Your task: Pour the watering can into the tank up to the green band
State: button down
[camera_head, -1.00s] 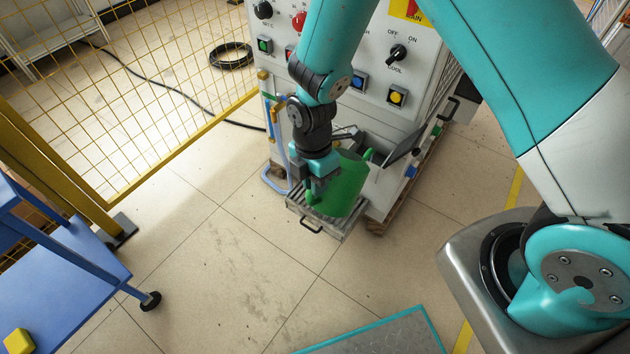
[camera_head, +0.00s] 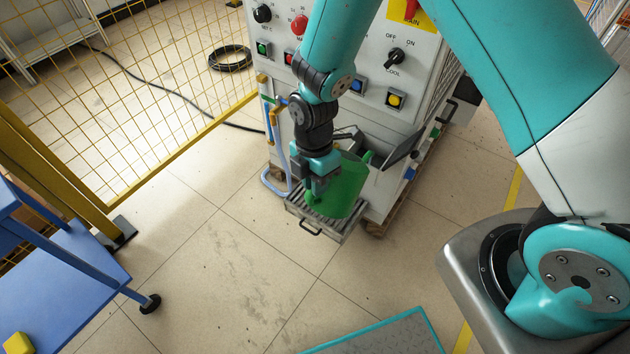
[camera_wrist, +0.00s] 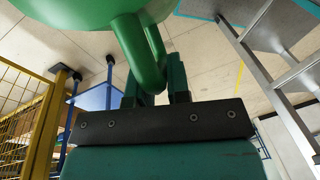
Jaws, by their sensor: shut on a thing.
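The green watering can (camera_head: 347,188) is at the front of the heater cabinet, above a small slatted tray (camera_head: 325,230) with a black handle. My gripper (camera_head: 317,190) is shut on the can's handle. In the wrist view the curved green handle (camera_wrist: 147,60) passes between the fingers of my gripper (camera_wrist: 157,88), and the can's body (camera_wrist: 80,12) fills the top left. The open lid (camera_head: 403,145) of the tank stands tilted just right of the can. The tank's opening, its green band and any water level are hidden or too small to make out.
The cabinet panel (camera_head: 375,75) with knobs and buttons rises behind my gripper. A blue hose (camera_head: 275,178) hangs at its left. A yellow mesh fence (camera_head: 150,95) and blue cart (camera_head: 65,285) stand at left. Floor in front is clear.

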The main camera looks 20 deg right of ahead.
jog(key=shift+w+d+r+g+y+p, duration=0.25)
jog(key=shift+w+d+r+y+p, duration=0.15)
jog(key=shift+r+p, duration=0.45)
jog(key=shift+w+d+r+g+y+p, duration=0.3)
jog(key=shift+d+r+p, duration=0.35)
jog(key=shift+r, duration=0.35)
jog(key=shift+w+d+r+g+y+p, duration=0.3)
jog(key=shift+d+r+y+p, duration=0.1)
jog(key=shift+r+p, duration=0.5)
dwell(5.2)
